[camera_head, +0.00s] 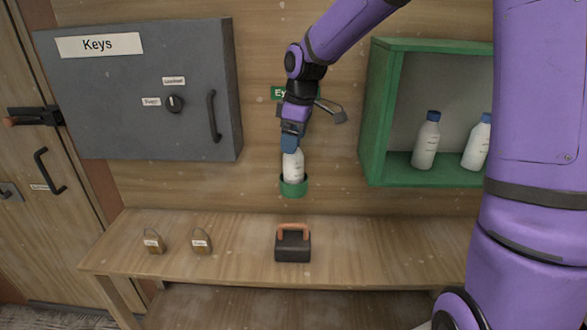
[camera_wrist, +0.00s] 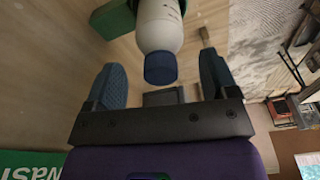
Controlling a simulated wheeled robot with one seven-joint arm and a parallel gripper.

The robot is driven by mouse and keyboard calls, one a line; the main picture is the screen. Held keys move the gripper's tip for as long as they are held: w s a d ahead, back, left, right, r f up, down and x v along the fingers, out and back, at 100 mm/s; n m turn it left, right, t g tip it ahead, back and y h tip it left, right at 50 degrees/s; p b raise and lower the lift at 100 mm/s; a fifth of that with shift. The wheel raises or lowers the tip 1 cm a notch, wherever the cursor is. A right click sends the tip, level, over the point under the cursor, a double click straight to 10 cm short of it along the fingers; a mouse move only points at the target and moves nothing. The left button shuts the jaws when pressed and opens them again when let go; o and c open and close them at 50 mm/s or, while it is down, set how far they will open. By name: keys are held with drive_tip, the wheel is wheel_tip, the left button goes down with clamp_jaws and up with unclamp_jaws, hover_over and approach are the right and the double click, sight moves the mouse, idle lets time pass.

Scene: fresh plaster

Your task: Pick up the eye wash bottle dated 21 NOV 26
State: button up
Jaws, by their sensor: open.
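A white eye wash bottle (camera_head: 293,168) stands in a green ring holder (camera_head: 294,188) on the wall. In the wrist view the bottle (camera_wrist: 158,25) shows its white body and blue cap. My gripper (camera_head: 291,145) is at the top of this bottle. In the wrist view my gripper (camera_wrist: 160,62) is open, with one blue finger on each side of the cap and gaps between. Two more white bottles with blue caps, a left one (camera_head: 426,146) and a right one (camera_head: 476,147), stand in a green open cabinet (camera_head: 376,120). No date is readable on any bottle.
A grey key cabinet (camera_head: 190,70) hangs at left. The wooden bench (camera_head: 235,260) below holds two padlocks (camera_head: 153,243) (camera_head: 201,242) and a dark box with an orange handle (camera_head: 293,245). A green sign (camera_head: 278,92) is partly hidden behind my arm.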

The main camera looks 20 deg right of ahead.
sight(294, 164)
drive_tip(key=shift+a+f, duration=0.15)
drive_tip(key=shift+f, duration=1.2)
drive_tip(key=shift+c, duration=0.4)
drive_tip(key=c, duration=1.3)
